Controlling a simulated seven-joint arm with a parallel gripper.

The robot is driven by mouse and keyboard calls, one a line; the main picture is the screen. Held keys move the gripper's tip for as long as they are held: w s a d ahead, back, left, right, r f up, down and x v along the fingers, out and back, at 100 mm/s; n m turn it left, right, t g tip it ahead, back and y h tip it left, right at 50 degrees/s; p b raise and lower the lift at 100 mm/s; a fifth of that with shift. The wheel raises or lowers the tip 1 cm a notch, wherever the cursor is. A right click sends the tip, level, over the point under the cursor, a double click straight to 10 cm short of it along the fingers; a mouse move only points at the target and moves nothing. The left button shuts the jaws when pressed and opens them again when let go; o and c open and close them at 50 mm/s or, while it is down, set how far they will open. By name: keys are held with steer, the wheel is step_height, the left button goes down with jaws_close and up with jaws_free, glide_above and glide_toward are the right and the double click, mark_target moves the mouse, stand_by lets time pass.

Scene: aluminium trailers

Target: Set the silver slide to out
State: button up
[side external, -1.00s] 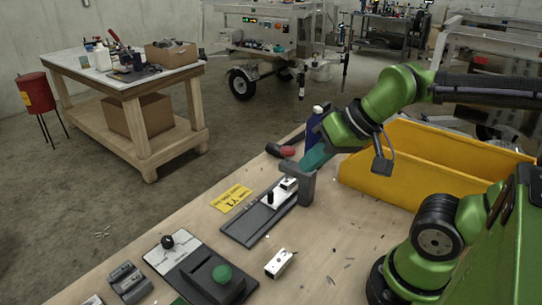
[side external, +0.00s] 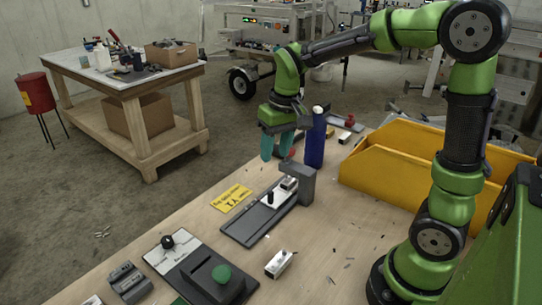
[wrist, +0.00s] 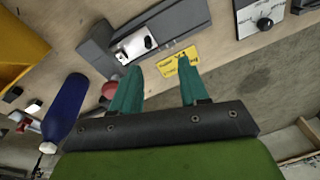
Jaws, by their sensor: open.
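The silver slide (side external: 280,191) is a pale plate with a black knob on a dark grey track (side external: 244,223). It sits at the track's far end, beside a grey upright block (side external: 301,184). In the wrist view the slide (wrist: 133,46) is beyond my fingertips, partly up against the grey block (wrist: 97,50). My gripper (side external: 276,157) is open and empty, with teal fingers pointing down, above and behind the track's far end. Both fingers show apart in the wrist view (wrist: 157,72).
A yellow label (side external: 231,197) lies left of the track. A blue bottle (side external: 315,142) stands close to the right of my gripper. A yellow bin (side external: 400,170) is at right. A black-knobbed panel (side external: 168,255) and a green button box (side external: 218,279) are in front.

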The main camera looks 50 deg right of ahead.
mark_target(270, 192)
steer(key=w+d+g, duration=0.1)
steer(key=w+d, duration=0.2)
steer(key=w, duration=0.1)
steer(key=shift+n+h, duration=0.3)
steer(key=shift+n, duration=0.3)
steer(key=f, duration=1.7)
steer(key=shift+s+a, duration=0.25)
jaws_close()
